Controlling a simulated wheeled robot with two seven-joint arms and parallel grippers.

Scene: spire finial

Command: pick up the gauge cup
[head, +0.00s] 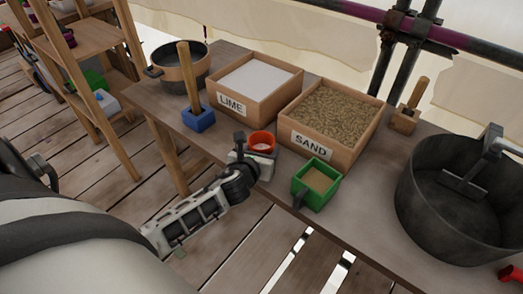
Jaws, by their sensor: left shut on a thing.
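A small orange-red cup (262,141) with pale material inside is at the front edge of the bench, before the lime box. My left gripper (250,154) is at its near left side and is shut on it, hiding part of its wall. I cannot tell whether its base touches the bench. A green square cup (317,184) of sand, with a dark handle toward me, stands to the right, apart from the gripper. I see no right gripper.
The LIME box (232,105) and SAND box (308,144) stand behind. A blue-based wooden-handled tool (198,118) and a dark pot (163,72) are left. A large black tub (420,215) holding a grey metal tool (463,184) is right. Scaffold poles rise behind.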

